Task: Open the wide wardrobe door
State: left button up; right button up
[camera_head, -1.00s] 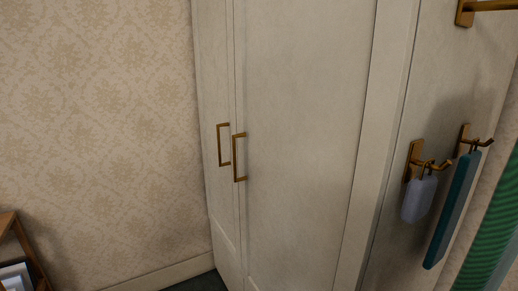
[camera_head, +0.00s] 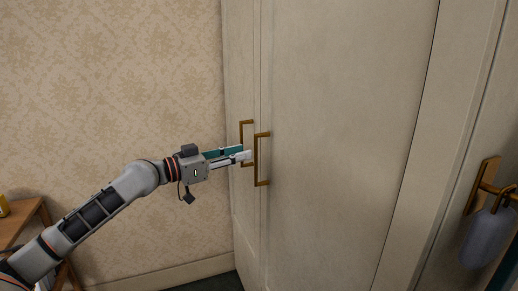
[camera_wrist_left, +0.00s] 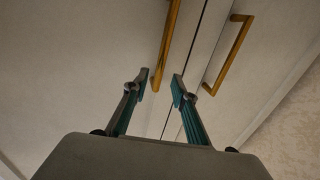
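The wide wardrobe door (camera_head: 340,140) is a cream panel and looks shut. Its brass bar handle (camera_head: 257,160) is upright near its left edge and also shows in the left wrist view (camera_wrist_left: 167,45). My left gripper (camera_head: 246,155) reaches in from the left with its tips close to this handle. In the left wrist view the gripper (camera_wrist_left: 160,86) is open, and the handle's near end shows between its fingertips. I cannot tell whether the fingers are around the bar or just short of it. My right gripper is out of view.
A narrow door (camera_head: 242,80) with its own brass handle (camera_head: 241,140) adjoins on the left; that handle also shows in the left wrist view (camera_wrist_left: 230,55). Wallpapered wall (camera_head: 120,90) and a wooden stand (camera_head: 35,215) are at left.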

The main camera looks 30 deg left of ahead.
pick_arm(q)
jog(key=p+x, duration=0.1)
jog(key=x, duration=0.5)
grip_shut()
